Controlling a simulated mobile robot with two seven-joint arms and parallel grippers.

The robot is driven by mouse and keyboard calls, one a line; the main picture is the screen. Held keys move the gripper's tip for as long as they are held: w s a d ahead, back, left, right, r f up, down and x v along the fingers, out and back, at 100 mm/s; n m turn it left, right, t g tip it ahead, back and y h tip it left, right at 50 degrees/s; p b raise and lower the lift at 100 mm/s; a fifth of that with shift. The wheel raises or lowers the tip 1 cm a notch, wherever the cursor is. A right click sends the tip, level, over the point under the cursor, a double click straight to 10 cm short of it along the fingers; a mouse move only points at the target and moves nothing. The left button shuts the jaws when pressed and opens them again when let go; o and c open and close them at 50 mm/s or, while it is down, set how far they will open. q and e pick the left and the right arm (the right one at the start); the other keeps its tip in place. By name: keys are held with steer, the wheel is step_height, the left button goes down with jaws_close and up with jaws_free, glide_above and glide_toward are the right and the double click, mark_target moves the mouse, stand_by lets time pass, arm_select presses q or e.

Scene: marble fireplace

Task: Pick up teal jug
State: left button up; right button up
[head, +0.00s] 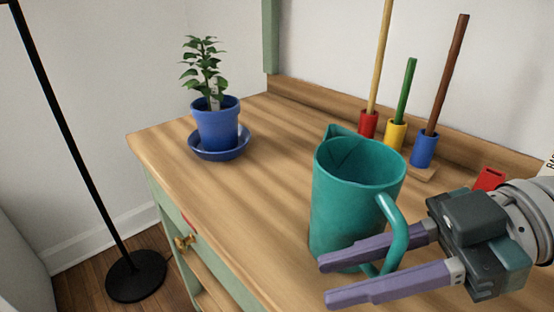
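The teal jug (345,200) stands upright on the wooden top of a cabinet, right of centre. Its spout points to the back left and its handle faces the right front. My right gripper (325,281) comes in from the right, with its two purple fingers apart and pointing left. The far finger overlaps the jug's lower body and the bottom of its handle in the picture; I cannot tell whether it touches. The near finger is in front of the jug. Nothing shows held between the fingers. My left gripper is not in view.
A blue pot with a plant (217,125) stands on a blue saucer (195,155) at the back left. Red, yellow and blue holders with upright sticks (396,134) stand behind the jug. A black floor lamp (75,155) stands left of the cabinet. The wooden top (255,210) is clear left of the jug.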

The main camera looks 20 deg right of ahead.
jaws_close()
stand_by(1.2)
